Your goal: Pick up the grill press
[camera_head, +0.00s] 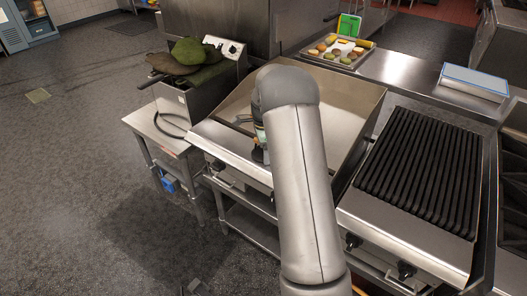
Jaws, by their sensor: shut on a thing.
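My arm crosses the middle of the view, over the flat steel griddle (345,112). My gripper (260,148) shows only as a small dark part at the left edge of my arm, low over the griddle. Its fingertips are hidden behind my arm. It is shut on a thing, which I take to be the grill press. A thin dark edge (243,120) on the griddle, just left of my arm, may be part of the press. The rest of the press is hidden, and I cannot tell whether it touches the griddle.
A ridged black grill (422,170) stands right of the griddle. A fryer (190,100) with dark green and brown items on top stands left. A food tray (340,52), a green board (348,26) and a blue-topped scale-like box (474,82) are behind. Open floor lies left.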

